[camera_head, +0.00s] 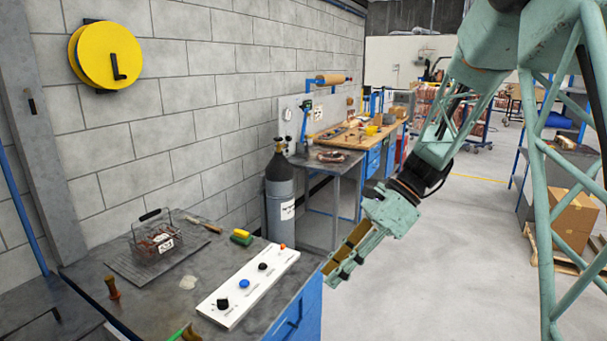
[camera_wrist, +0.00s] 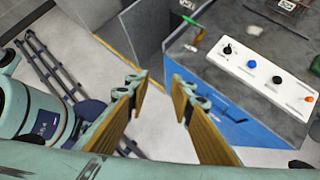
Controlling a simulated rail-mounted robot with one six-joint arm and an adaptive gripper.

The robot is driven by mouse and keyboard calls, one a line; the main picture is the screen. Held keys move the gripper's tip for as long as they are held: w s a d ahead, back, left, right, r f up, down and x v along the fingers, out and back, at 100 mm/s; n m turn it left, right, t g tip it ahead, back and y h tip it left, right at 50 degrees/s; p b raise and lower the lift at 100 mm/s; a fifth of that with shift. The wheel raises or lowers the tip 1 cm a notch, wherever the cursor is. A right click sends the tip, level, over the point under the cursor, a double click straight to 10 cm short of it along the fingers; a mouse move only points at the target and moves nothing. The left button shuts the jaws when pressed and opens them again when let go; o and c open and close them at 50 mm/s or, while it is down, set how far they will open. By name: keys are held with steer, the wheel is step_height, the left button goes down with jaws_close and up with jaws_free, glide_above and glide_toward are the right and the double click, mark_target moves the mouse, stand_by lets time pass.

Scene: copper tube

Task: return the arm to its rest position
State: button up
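My gripper (camera_head: 345,257) hangs at the end of my green arm, just off the right edge of the near workbench in the head view. In the wrist view my gripper (camera_wrist: 163,95) shows two fingers with tan pads standing apart, with a clear gap and nothing between them. Floor and the bench's blue side show beyond the fingers. The fingertips are apart from the bench and from the white control panel (camera_head: 249,285).
The near workbench (camera_head: 205,262) holds a wire basket (camera_head: 155,238), a yellow-green sponge (camera_head: 242,237) and a wooden-handled tool (camera_head: 112,287). A grey gas cylinder (camera_head: 279,200) stands behind it. A cardboard box (camera_head: 575,222) sits on a pallet at right. The middle floor is clear.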

steer(key=s+d+r+n+t+h, duration=0.2)
steer(key=s+d+r+n, duration=0.2)
steer(key=s, duration=0.8)
steer(key=s+d+r+n+t+h, duration=0.2)
steer(key=s+d+r+n, duration=0.3)
steer(key=s, duration=0.7)
steer(key=s+d+r+n+t+h, duration=0.2)
steer(key=s+d+r+n+h, duration=0.2)
steer(key=s, duration=0.8)
steer(key=shift+d+r+n, duration=0.3)
steer(key=shift+r+n, duration=1)
steer(key=shift+n, duration=0.9)
steer(key=shift+a, duration=0.15)
